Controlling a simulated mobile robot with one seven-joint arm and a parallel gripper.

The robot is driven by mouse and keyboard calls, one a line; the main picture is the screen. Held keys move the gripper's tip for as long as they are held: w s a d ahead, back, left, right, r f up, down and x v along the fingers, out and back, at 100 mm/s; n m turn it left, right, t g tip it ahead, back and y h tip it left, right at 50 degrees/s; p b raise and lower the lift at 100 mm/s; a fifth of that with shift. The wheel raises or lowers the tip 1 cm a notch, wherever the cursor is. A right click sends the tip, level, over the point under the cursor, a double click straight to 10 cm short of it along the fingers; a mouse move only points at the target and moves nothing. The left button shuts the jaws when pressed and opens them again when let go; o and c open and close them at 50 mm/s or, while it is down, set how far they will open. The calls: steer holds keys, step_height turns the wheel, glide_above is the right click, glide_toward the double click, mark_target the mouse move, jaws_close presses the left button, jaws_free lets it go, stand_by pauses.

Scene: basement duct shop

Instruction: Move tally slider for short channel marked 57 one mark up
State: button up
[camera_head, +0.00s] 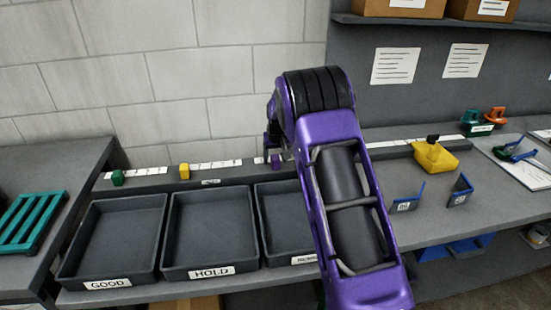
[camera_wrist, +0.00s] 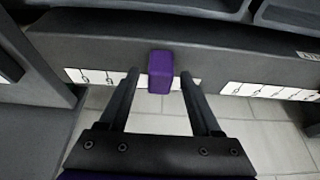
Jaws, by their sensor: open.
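A purple tally slider (camera_wrist: 160,72) sits on a dark rail (camera_wrist: 110,45) in the wrist view, over a white marked strip (camera_wrist: 270,91). My gripper (camera_wrist: 160,76) is open, with one finger on each side of the purple slider and a visible gap at both sides. In the head view, my gripper (camera_head: 271,146) is low over the rail behind the third tray, and the slider there is small and partly hidden by my arm. A green slider (camera_head: 118,177) and a yellow slider (camera_head: 184,171) stand further left on the rail.
Trays marked GOOD (camera_head: 112,240) and HOLD (camera_head: 211,271) and a third tray (camera_head: 278,222), its label partly covered, stand before the rail. A yellow tool (camera_head: 434,157) and a clipboard (camera_head: 520,165) lie at the right. A teal rack (camera_head: 32,222) is at the left.

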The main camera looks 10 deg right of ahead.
jaws_close()
stand_by(0.4)
steer(key=shift+f, duration=0.1)
stand_by(1.0)
